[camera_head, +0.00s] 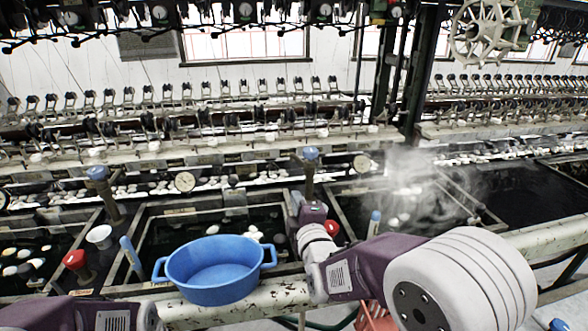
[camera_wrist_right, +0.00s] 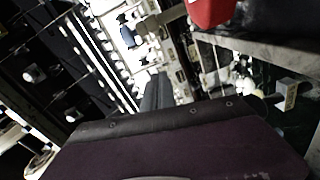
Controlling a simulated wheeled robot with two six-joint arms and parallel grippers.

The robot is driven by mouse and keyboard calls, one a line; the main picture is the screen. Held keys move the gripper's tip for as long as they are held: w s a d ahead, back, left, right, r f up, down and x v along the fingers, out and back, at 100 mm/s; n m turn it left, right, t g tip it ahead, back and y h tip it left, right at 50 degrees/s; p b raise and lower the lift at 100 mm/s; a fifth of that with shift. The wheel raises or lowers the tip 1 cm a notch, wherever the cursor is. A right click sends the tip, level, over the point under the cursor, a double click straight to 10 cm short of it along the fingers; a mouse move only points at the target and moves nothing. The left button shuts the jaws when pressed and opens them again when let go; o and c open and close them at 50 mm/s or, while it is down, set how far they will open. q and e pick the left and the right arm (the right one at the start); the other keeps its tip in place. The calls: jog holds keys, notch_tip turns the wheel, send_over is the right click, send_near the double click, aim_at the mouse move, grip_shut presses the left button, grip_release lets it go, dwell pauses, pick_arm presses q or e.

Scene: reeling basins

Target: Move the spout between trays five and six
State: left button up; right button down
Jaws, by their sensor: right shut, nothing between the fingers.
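A blue-capped upright spout (camera_head: 310,172) rises on the divider between two dark water trays, right of the middle in the head view. My right gripper (camera_head: 306,207) is just in front of it and hides its lower part. I cannot tell whether they touch. In the right wrist view my right gripper (camera_wrist_right: 157,90) shows as dark fingers, shut and empty. A similar blue-capped spout (camera_head: 98,176) stands further left. I see no tray numbers clearly. My left gripper is out of view; only part of its arm shows at the lower left.
A blue two-handled tub (camera_head: 215,268) sits on the front rail (camera_head: 265,297), left of my right arm. Steam rises over the right-hand tray (camera_head: 340,207). Reeling machinery lines the back.

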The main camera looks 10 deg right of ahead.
aim_at(301, 164)
jog(key=w+d+f+p, duration=0.1)
jog(key=w, duration=0.9)
jog(key=w+d+p, duration=0.2)
jog(key=w, duration=0.8)
jog(key=shift+w+d+f, duration=0.2)
jog(key=shift+w+f, duration=0.2)
jog(key=shift+d, duration=0.1)
